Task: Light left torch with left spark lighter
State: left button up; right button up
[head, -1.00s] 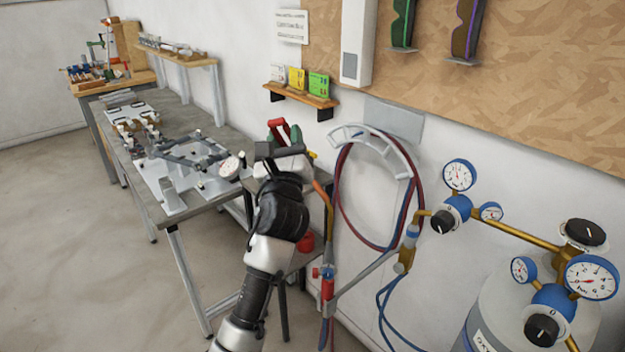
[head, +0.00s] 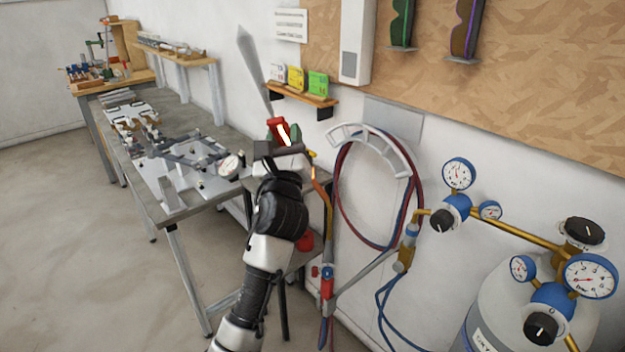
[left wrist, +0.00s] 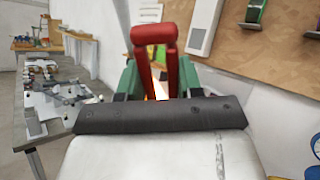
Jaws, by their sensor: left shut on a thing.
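My left gripper (head: 280,150) is shut on the spark lighter (head: 276,126), whose red part shows above the jaws. In the left wrist view the red lighter (left wrist: 157,45) stands up between the green fingers. The left torch (head: 327,285) is upright beside my wrist, with red and blue valves and a copper neck (head: 320,190) bending toward the gripper. A bright white-orange cone (head: 285,137) glows beside the lighter, in line with the neck. A pale grey pointed plume (head: 254,65) extends from there up and left. The torch tip is partly hidden by the gripper.
Red and blue hoses hang on a wall rack (head: 378,135). Gauges and a gas cylinder (head: 515,320) stand at the right. A workbench (head: 180,215) with a frame jig is at left. A small shelf (head: 300,95) is on the wall behind the plume.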

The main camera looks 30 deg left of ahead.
pick_arm(q)
jog(key=shift+s+a, duration=0.1)
jog(key=shift+s, duration=0.2)
jog(key=s+a+p, duration=0.3)
jog(key=s, duration=0.9)
jog(key=shift+f+p, duration=0.3)
jog(key=shift+f, duration=0.15)
jog(key=shift+a, duration=0.1)
jog(key=d+f+m+h, duration=0.3)
jog(key=d+m+h, duration=0.1)
jog(key=d+h, duration=0.4)
jog(key=s+d+f+m+t+h, duration=0.1)
jog(key=d+f+m+h, duration=0.2)
jog(key=d+h, duration=0.6)
jog(key=shift+s+f+m+t, duration=0.2)
jog(key=shift+s+m+t, duration=0.1)
jog(key=shift+m, duration=0.6)
